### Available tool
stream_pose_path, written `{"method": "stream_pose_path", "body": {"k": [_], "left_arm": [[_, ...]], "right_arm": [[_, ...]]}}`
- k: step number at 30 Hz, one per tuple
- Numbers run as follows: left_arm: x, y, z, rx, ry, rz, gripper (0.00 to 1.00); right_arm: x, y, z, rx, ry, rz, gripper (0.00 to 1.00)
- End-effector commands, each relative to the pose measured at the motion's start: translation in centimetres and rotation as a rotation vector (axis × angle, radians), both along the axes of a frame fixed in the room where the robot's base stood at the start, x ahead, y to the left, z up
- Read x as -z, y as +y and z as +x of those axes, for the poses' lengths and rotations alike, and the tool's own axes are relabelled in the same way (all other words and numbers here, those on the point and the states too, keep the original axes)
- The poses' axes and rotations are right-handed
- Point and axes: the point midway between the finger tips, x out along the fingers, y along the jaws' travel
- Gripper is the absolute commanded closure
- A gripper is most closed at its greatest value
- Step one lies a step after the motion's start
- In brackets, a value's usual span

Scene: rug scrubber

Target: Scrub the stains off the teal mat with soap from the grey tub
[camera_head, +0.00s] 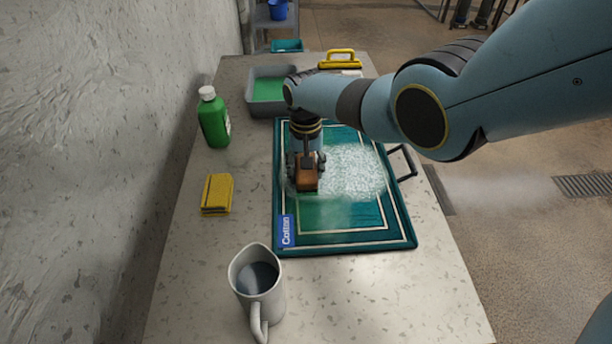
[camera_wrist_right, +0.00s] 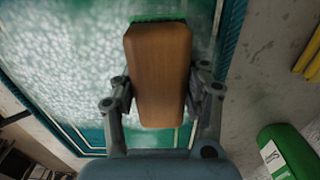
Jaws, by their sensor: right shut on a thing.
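The teal mat (camera_head: 342,237) lies on the table with cream border lines and a blue label at its near left corner. White suds cover much of its middle, and a greenish wet patch shows nearer its front. My right gripper (camera_head: 306,172) is shut on a wooden-backed brush (camera_wrist_right: 158,75) and holds it over the left part of the mat, at the suds' edge. Green shows under the brush's end in the wrist view. The grey tub (camera_head: 260,108) with green liquid stands at the back, partly behind my right arm. My left gripper is not in view. Any stains under the suds are hidden.
A grey mug (camera_head: 258,285) with dark liquid is at the front. A yellow-handled tool (camera_head: 341,57) lies at the back. The table's front right is clear.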

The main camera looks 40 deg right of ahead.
Motion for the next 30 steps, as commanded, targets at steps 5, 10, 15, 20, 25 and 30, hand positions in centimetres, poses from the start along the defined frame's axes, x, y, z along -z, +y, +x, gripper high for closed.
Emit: {"method": "stream_pose_path", "body": {"k": [5, 10, 15, 20, 25, 30], "left_arm": [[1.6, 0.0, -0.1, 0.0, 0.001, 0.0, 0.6], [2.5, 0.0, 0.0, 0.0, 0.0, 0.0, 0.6], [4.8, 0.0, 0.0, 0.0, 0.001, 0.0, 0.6], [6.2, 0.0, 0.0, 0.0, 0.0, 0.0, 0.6], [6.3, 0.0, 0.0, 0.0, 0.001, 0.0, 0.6], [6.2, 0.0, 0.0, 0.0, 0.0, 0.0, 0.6]], "right_arm": [[0.3, -1.1, 1.2, 0.0, -0.006, -0.007, 1.0], [0.3, -1.6, 2.0, 0.0, -0.009, -0.009, 1.0], [0.3, -2.5, 3.7, 0.001, -0.011, -0.009, 1.0], [0.0, -3.1, 4.7, 0.0, -0.009, -0.008, 1.0], [-0.4, -3.3, 5.1, -0.001, -0.01, -0.007, 1.0], [-0.5, -3.3, 5.1, -0.001, -0.01, -0.006, 1.0]]}}
